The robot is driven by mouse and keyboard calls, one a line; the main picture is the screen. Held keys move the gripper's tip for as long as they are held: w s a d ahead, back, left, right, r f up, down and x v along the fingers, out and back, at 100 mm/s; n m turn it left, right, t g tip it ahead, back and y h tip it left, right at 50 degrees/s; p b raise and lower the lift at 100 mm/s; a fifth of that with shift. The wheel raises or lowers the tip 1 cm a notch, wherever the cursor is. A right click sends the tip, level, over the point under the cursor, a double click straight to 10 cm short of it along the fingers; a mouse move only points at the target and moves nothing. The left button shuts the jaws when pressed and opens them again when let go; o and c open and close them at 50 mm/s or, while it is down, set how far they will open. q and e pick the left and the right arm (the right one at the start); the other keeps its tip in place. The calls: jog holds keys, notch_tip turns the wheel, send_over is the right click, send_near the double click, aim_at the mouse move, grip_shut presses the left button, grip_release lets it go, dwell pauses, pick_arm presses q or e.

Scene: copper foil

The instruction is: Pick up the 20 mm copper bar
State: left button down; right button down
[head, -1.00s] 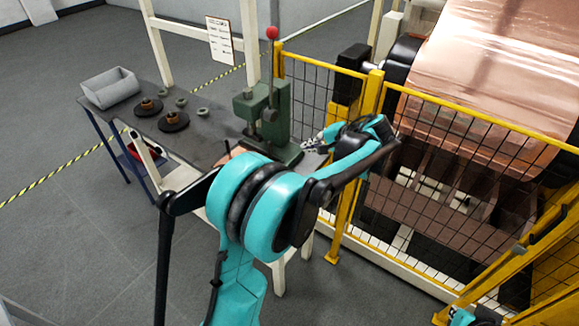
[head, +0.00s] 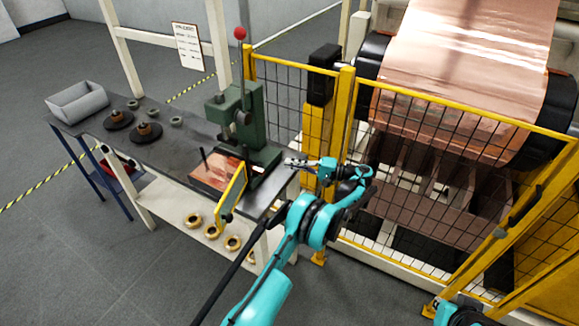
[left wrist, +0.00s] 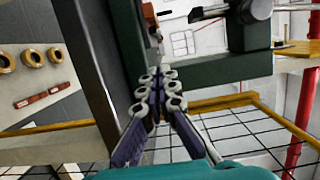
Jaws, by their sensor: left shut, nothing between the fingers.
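My left gripper (head: 297,162) is shut and empty beside the base of the green press, near the right end of the bench. In the left wrist view, its closed fingers (left wrist: 158,82) point at the press. Two small reddish bars, (left wrist: 23,103) and (left wrist: 54,90), lie end to end on a pale surface at the left of that view, beside brass-coloured rings. I cannot tell which, if either, is the 20 mm copper bar. They do not show clearly in the head view. My right gripper is out of view.
The green press (head: 262,120) stands on the dark bench (head: 180,135). A copper sheet (head: 212,170) and a yellow guard (head: 232,195) are in front of it. Brass rings (head: 212,231) lie on the lower shelf. A yellow mesh fence (head: 440,130) closes off the right, close to my left arm.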

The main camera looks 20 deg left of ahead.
aim_at(261, 171)
pick_arm(q)
jog(key=a, duration=0.2)
jog(key=s+a+b, duration=0.1)
jog(key=a, duration=0.2)
jog(key=a+b, duration=0.1)
jog(key=a, duration=0.1)
jog(key=shift+s+a+f, duration=0.15)
jog(key=shift+a, duration=0.05)
jog(key=s+b, duration=0.1)
jog(key=s, duration=0.2)
jog(key=shift+s, duration=0.45)
jog(key=s, duration=0.3)
jog(key=shift+s+a, duration=0.15)
jog(key=shift+s, duration=0.15)
